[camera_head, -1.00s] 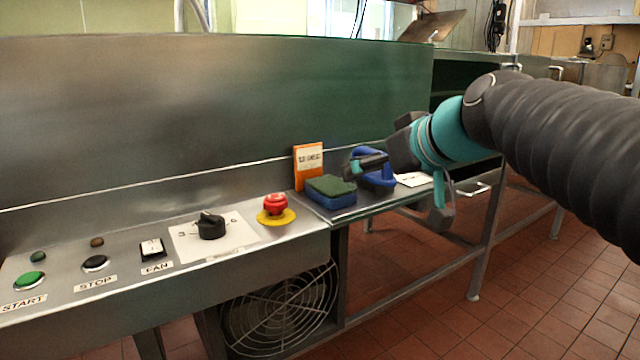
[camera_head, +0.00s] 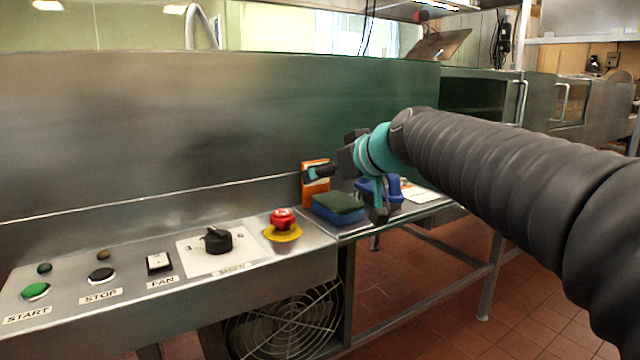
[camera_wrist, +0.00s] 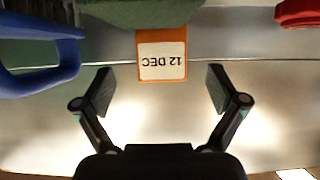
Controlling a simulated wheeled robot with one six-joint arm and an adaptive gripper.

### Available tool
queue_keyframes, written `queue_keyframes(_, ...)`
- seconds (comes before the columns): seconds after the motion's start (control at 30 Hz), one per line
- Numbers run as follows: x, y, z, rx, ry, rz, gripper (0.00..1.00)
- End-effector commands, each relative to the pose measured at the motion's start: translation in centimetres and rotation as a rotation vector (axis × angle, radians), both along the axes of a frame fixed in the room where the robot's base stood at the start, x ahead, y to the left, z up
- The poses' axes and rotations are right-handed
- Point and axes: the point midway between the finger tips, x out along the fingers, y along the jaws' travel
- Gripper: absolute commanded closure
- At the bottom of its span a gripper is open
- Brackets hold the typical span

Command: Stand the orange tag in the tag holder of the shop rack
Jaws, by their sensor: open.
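The orange tag (camera_head: 316,188) with a white label stands upright behind the sponge, close to the steel back panel. In the wrist view the tag (camera_wrist: 162,34) shows its label upside down, reading 12 DEC. My gripper (camera_head: 345,195) is open at the tag, with one finger crossing in front of it in the head view. In the wrist view my gripper (camera_wrist: 159,90) has its fingers spread to either side of the tag's line, with the tag just beyond the tips and nothing held. I cannot make out the shop rack or its tag holder.
A green and blue sponge (camera_head: 338,208) sits right by the tag. A blue-handled brush (camera_wrist: 30,75) lies beside it. A red stop button (camera_head: 283,218) and a black knob (camera_head: 217,240) stand up from the panel to the left. A white card (camera_head: 420,194) lies to the right.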

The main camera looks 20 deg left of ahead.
Motion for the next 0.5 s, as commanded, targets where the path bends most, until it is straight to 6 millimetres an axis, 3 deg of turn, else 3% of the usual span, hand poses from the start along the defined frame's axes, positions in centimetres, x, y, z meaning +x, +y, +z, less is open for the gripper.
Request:
queue_keyframes(0.3,2.2,2.9,-1.8,-0.002,0.002,0.001,0.04)
queue_keyframes(0.5,2.7,3.4,-2.1,-0.001,0.0,-0.001,0.04)
